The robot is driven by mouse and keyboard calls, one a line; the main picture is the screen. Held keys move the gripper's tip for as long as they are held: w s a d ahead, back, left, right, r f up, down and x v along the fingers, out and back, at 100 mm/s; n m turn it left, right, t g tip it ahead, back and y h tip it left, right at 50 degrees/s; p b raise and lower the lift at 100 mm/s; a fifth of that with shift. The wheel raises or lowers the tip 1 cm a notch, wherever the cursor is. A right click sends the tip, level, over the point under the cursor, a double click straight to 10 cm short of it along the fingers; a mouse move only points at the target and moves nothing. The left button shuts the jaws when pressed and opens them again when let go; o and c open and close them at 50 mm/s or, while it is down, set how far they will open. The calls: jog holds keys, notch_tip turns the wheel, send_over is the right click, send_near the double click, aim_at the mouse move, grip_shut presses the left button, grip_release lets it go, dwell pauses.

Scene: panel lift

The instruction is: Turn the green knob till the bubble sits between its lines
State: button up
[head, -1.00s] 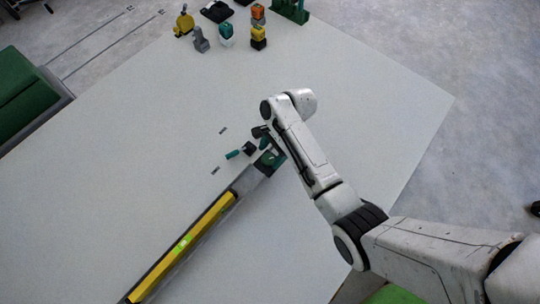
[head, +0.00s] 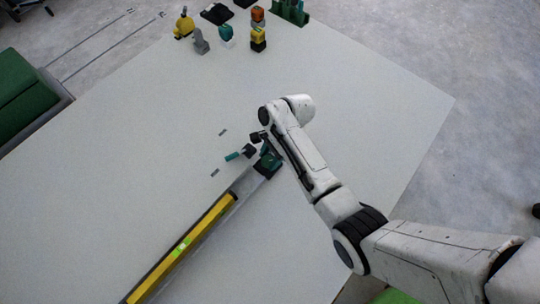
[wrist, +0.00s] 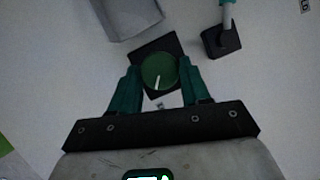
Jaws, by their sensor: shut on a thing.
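The green knob (wrist: 158,70) with a white pointer line sits on a dark square base in the wrist view. The pointer line runs downward from the knob's middle. My gripper (wrist: 160,78) has its teal fingers on both sides of the knob and is shut on it. In the head view my gripper (head: 268,158) is at the upper end of the grey beam (head: 240,186), and the knob is mostly hidden there. A yellow level (head: 205,222) lies along the beam. Its bright green vial (head: 182,246) is too small to tell where the bubble sits against its lines.
A black block with a teal handle (head: 240,153) stands left of my gripper; it also shows in the wrist view (wrist: 222,40). Several small coloured objects (head: 226,35) stand at the far table edge. The white table (head: 110,150) is otherwise largely clear.

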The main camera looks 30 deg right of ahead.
jog(key=shift+r, duration=0.1)
jog(key=shift+c, duration=0.2)
jog(key=n+g+p, duration=0.1)
jog(key=n+p, duration=0.1)
jog(key=shift+w+n, duration=0.1)
jog(key=shift+n, duration=0.3)
jog(key=shift+w+a+n+g+h+p, duration=0.1)
jog(key=shift+n+g+h+p, duration=0.25)
jog(key=shift+n, duration=0.9)
jog(key=shift+n+g+h+p, duration=0.15)
jog(key=shift+n+g, duration=0.4)
jog(key=shift+n, duration=0.7)
jog(key=o, duration=1)
jog(key=p+v, duration=0.3)
jog(key=v, duration=0.7)
jog(key=shift+w+r, duration=0.15)
jog(key=shift+r, duration=0.15)
